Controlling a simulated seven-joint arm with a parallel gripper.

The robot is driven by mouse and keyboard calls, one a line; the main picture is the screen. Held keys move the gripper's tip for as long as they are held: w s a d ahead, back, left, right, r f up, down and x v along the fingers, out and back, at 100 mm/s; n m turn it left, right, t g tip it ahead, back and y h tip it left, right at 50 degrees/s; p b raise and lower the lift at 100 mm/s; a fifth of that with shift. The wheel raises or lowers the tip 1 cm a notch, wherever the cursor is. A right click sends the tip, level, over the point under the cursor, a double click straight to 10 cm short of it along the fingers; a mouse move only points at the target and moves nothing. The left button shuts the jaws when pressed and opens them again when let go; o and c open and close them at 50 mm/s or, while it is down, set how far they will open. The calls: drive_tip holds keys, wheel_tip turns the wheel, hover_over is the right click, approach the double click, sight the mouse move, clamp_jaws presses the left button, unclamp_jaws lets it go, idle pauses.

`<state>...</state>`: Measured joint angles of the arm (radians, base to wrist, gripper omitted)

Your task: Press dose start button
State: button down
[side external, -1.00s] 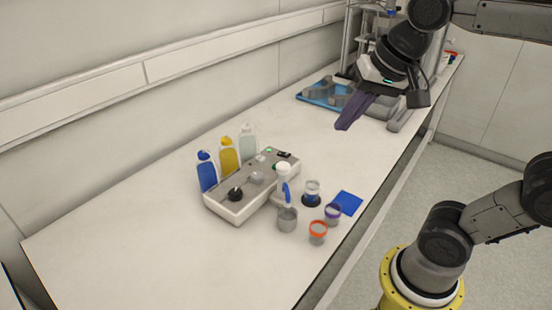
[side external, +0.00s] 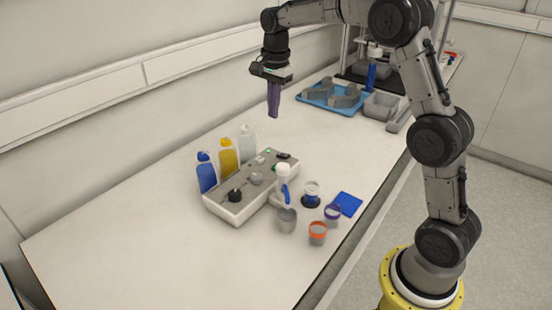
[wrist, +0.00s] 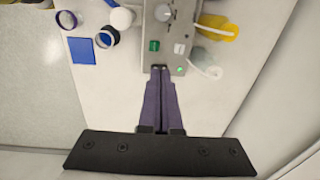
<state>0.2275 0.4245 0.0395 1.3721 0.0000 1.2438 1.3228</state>
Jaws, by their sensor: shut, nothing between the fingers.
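The grey dosing unit (side external: 235,206) stands on the bench and carries knobs and small controls. In the wrist view its end shows a green square button (wrist: 153,45), a white square button (wrist: 179,49) and a lit green lamp (wrist: 180,70). No label is readable, so I cannot tell which one is dose start. My gripper (side external: 273,115) is shut and empty, its purple fingers pointing down, above and behind the unit's far end. In the wrist view the fingertips (wrist: 159,68) appear just short of the green button, but the side view shows them well above the bench, touching nothing.
Blue (side external: 206,174), yellow (side external: 228,157) and pale (side external: 248,140) bottles line the unit's wall side. A white-topped dispenser (side external: 283,172), several small cups and a blue pad (side external: 347,204) lie on the other side. A blue tray (side external: 318,103) stands farther back. The front bench is clear.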

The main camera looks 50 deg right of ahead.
drive_tip(key=f, duration=0.1)
drive_tip(key=d+f, duration=0.1)
drive_tip(key=f, duration=0.1)
drive_tip(key=shift+d+g, duration=0.1)
drive_tip(key=shift+g, duration=0.3)
drive_tip(key=shift+f, duration=0.1)
approach(276, 159)
drive_tip(key=s+a+f, duration=0.2)
drive_tip(key=a+f, duration=0.1)
drive_tip(key=s+a+f, duration=0.1)
drive_tip(key=f, duration=0.1)
drive_tip(key=shift+s+a+f, duration=0.2)
drive_tip(key=shift+f, duration=0.05)
drive_tip(key=shift+s+f, duration=0.15)
drive_tip(key=shift+f, duration=1.1)
wheel_tip(276, 159, up, 15)
drive_tip(key=shift+w+r, duration=0.2)
drive_tip(key=shift+w, duration=0.15)
